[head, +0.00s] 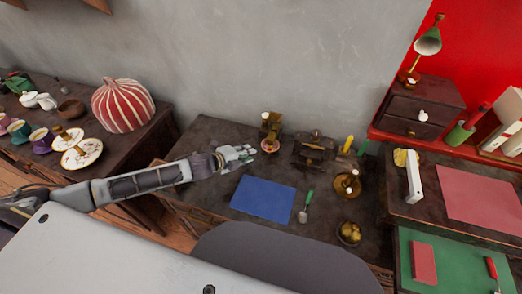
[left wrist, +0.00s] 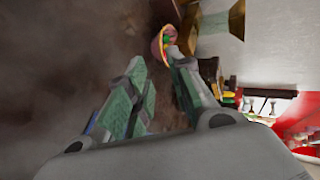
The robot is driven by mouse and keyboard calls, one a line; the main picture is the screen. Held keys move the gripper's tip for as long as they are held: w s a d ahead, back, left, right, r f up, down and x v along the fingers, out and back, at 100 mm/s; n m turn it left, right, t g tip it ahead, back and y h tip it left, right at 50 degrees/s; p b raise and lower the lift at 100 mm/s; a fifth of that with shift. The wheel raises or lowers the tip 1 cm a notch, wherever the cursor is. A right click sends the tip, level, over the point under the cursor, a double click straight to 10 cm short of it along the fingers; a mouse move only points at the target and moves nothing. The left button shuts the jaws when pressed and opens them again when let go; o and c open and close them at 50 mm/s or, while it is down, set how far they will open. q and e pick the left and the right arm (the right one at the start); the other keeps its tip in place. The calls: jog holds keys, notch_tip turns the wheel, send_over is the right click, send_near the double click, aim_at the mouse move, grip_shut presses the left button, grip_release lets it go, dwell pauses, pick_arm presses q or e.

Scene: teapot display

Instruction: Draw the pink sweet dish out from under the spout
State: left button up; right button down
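The pink sweet dish (head: 270,146) stands on the dark middle table, at the foot of a brass urn-like vessel (head: 271,122) by the wall. In the left wrist view the dish (left wrist: 157,45) shows a pink rim and colourful sweets inside, with the brass vessel (left wrist: 228,28) to its right. My left gripper (head: 251,154) is just left of the dish in the head view. In the left wrist view its fingers (left wrist: 157,62) are apart with nothing between them. One fingertip overlaps the dish's edge; I cannot tell whether it touches. The spout itself is not clear. My right gripper is out of view.
A blue mat (head: 263,198) lies in front of the dish, with a green-handled scoop (head: 306,207) to its right. A dark box-like object (head: 314,150) stands right of the brass vessel. The table left of the mat is clear.

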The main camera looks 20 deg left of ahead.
aim_at(261, 155)
pick_arm(q)
jog(key=shift+x, duration=3.05)
jog(key=shift+b+x, duration=0.4)
jog(key=shift+x, duration=1)
jog(key=shift+w+d+f, duration=0.1)
jog(key=shift+w+d, duration=0.1)
jog(key=shift+w, duration=0.1)
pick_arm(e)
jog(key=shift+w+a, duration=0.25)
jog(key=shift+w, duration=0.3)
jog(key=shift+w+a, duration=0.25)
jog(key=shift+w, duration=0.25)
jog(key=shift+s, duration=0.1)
pick_arm(q)
grip_shut()
